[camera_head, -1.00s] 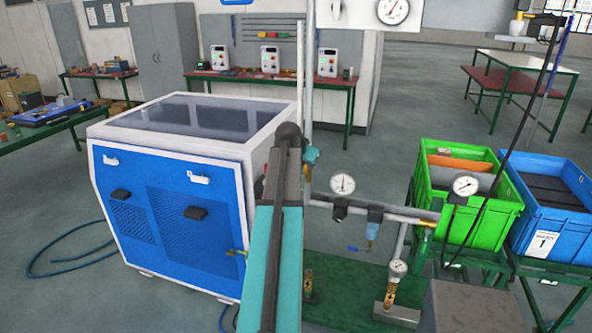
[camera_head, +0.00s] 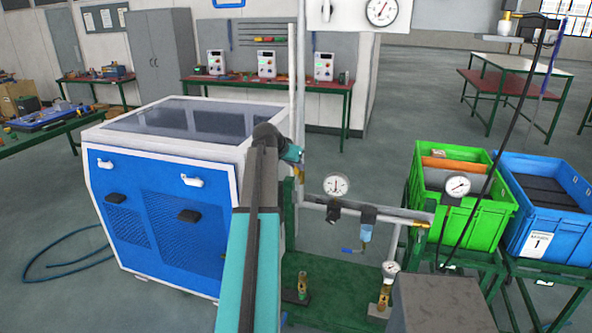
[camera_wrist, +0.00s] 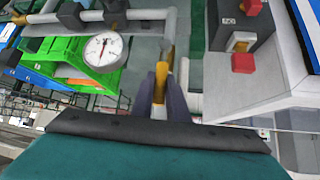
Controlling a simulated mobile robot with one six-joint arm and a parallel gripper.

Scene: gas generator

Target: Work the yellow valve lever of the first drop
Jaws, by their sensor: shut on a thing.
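My gripper (camera_wrist: 161,84) is at the centre of the wrist view, its two dark fingers closed on either side of a yellow valve lever (camera_wrist: 161,78). Just beyond the fingers, a yellow brass valve body (camera_wrist: 168,56) sits on the grey vertical pipe. In the head view, a small yellow part (camera_head: 301,172) shows on the pipe beside the teal end of my arm. My fingers and their grip on the lever are hidden in that view.
A round gauge (camera_head: 336,185) and a horizontal pipe run lie right of the drop. The blue generator cabinet (camera_head: 165,215) stands left. A green bin (camera_head: 490,222) and blue bin (camera_head: 545,200) stand right.

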